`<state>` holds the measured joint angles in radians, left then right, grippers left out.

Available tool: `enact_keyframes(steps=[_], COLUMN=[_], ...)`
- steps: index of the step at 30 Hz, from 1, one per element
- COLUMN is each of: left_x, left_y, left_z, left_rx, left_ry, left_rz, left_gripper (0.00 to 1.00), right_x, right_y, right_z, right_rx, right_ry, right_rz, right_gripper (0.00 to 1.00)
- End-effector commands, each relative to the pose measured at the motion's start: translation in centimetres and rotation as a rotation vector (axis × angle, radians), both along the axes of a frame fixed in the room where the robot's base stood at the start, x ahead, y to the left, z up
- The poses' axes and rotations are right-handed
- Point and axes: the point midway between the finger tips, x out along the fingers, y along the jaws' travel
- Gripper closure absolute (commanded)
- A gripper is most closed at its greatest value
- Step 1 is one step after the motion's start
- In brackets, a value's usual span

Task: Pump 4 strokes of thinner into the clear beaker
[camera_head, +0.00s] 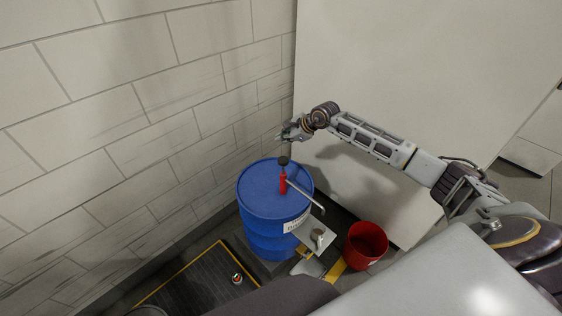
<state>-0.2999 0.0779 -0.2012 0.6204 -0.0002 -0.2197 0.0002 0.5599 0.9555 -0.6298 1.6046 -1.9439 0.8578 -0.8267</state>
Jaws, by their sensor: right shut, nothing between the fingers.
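A blue drum (257,202) stands against the block wall. A red hand pump (283,183) rises from its lid, with a black knob (283,160) on top and a grey spout (308,197) slanting down to the right. A small greyish cup (318,236), perhaps the clear beaker, sits on a light plate beside the drum, near the spout's end. Its contents are too small to tell. My right gripper (283,134) is shut and empty, above the pump knob in the picture and apart from it. My left gripper is not in view.
A red bucket (366,245) stands on the floor right of the drum. A dark mat (205,280) with a yellow edge and a small red-and-white item (237,279) lies in front. The block wall (130,110) and a pale panel (400,60) close off the corner.

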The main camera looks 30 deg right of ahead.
Motion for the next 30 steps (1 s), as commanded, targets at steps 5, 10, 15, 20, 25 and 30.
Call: enact_keyframes(steps=[5,10,15,20,25,30], left_x=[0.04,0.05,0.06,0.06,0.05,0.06], left_y=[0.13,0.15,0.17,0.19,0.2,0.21], left_z=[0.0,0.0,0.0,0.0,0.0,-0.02], left_rx=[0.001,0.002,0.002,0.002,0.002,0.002], left_ry=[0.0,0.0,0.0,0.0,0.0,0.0], left_rz=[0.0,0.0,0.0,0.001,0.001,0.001], left_gripper=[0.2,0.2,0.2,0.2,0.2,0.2], right_x=[0.17,0.34,0.44,0.44,0.44,0.43], right_y=[0.28,0.42,0.45,0.46,0.46,0.46], right_z=[0.28,0.48,0.59,0.59,0.58,0.52], right_rx=[-0.011,-0.036,-0.065,-0.077,-0.077,-0.077], right_ry=[-0.029,-0.059,-0.084,-0.09,-0.09,-0.089], right_rz=[0.036,0.075,0.111,0.123,0.124,0.123], right_gripper=[1.0,1.0,1.0,1.0,1.0,1.0])
